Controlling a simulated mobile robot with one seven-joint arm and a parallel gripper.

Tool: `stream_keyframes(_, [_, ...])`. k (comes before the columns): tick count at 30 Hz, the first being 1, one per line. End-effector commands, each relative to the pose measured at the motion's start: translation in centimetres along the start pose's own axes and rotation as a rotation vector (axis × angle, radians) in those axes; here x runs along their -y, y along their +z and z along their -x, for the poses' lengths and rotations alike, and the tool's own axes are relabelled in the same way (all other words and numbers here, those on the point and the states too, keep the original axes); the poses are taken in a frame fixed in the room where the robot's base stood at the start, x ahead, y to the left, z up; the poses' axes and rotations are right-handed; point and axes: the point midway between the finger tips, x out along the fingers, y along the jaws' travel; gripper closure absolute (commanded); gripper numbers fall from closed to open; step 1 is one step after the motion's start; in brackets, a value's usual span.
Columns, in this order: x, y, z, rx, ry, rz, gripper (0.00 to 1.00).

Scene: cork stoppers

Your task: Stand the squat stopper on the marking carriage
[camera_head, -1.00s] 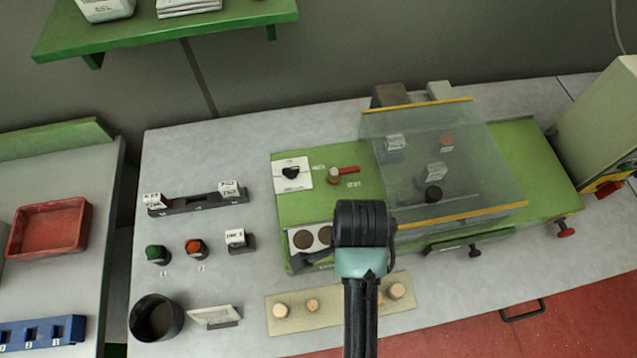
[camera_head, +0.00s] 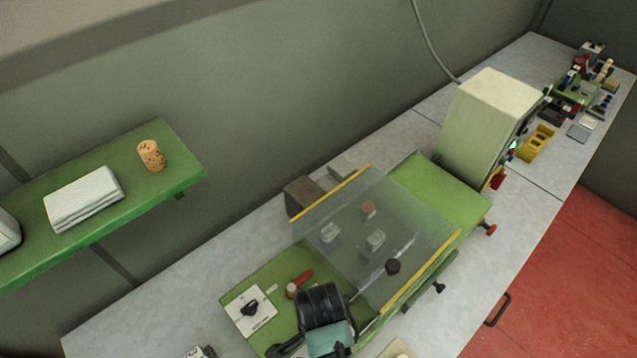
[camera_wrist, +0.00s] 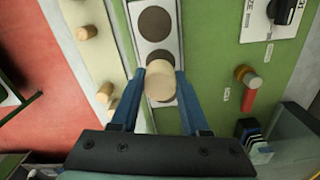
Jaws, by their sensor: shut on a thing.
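In the wrist view my gripper (camera_wrist: 162,74) is shut on a pale, round cork stopper (camera_wrist: 159,88), seen from its end. The stopper is over a white plate (camera_wrist: 176,42) with dark round pads (camera_wrist: 155,23). I cannot tell whether it touches the plate. In the head view my wrist covers this end of the green machine (camera_head: 425,185), and the stopper is hidden. A tilted clear guard (camera_head: 400,225) with yellow edges covers the machine's middle. I cannot tell which part is the marking carriage.
Other stoppers (camera_wrist: 87,32) stand on a pale board (camera_wrist: 112,50) beside the machine. A red-handled lever (camera_wrist: 250,92) and a switch panel (camera_head: 249,308) are close to my gripper. A cream box (camera_head: 490,120) stands behind, and a speckled cork (camera_head: 151,155) on the green shelf (camera_head: 180,160).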

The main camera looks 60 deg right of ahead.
Motion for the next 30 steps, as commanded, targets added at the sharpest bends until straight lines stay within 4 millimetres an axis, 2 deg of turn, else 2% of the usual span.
stream_keyframes(3, [-0.1,0.0,-1.7,0.001,0.005,0.0,1.0])
stream_keyframes(6, [-0.1,0.0,-2.5,0.0,0.003,0.001,1.0])
stream_keyframes(18, [0.0,0.0,-3.0,0.0,0.0,0.001,1.0])
stream_keyframes(19, [0.0,0.0,-2.9,0.0,0.0,0.001,0.49])
stream_keyframes(21, [0.0,0.0,-2.9,0.0,0.0,0.0,0.37])
stream_keyframes(23, [0.0,0.0,-2.9,0.0,0.0,0.0,0.26])
stream_keyframes(30, [0.0,0.0,-2.9,0.0,0.0,0.001,0.25])
